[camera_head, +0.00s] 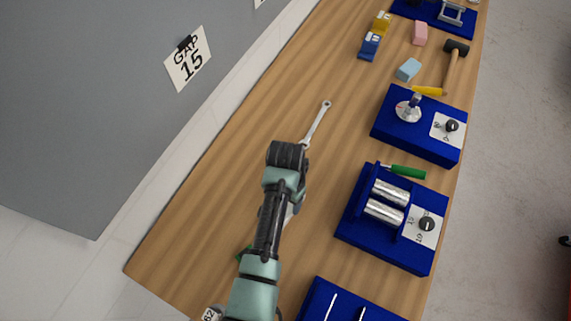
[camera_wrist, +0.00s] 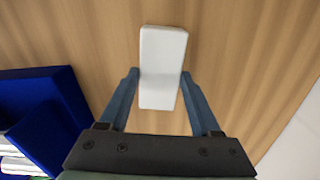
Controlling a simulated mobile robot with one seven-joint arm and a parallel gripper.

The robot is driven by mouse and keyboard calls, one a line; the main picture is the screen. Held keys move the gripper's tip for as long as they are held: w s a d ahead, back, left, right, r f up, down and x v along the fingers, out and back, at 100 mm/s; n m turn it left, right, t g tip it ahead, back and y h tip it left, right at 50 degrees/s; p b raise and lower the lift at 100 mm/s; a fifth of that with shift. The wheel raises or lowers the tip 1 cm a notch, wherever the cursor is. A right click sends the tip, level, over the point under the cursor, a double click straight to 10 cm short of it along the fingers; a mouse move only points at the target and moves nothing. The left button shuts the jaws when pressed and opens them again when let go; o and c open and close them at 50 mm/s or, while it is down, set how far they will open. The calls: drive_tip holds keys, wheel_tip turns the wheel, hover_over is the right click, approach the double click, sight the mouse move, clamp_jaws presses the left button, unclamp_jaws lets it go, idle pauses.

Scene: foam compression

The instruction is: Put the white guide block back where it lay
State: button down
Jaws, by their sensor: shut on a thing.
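The white guide block (camera_wrist: 161,62) is a pale oblong block with rounded edges. In the wrist view it lies between the two fingers of my gripper (camera_wrist: 160,88), which is shut on it. Wooden tabletop shows all around it, and I cannot tell whether it touches the table. In the head view my arm (camera_head: 270,225) hides most of the block and the gripper. A small pale patch shows beside the arm, too little to identify surely.
The wooden table (camera_head: 240,130) has free room left of my arm. A wrench (camera_head: 316,122) lies just beyond the arm. To the right stand a blue roller unit (camera_head: 350,228), a green-handled tool (camera_head: 405,171) and a blue dial unit (camera_head: 385,123). Another blue unit (camera_head: 312,300) stands at the front.

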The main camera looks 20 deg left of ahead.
unclamp_jaws()
wheel_tip(320, 180, up, 13)
drive_tip(key=shift+r, duration=0.1)
idle(0.6)
idle(0.6)
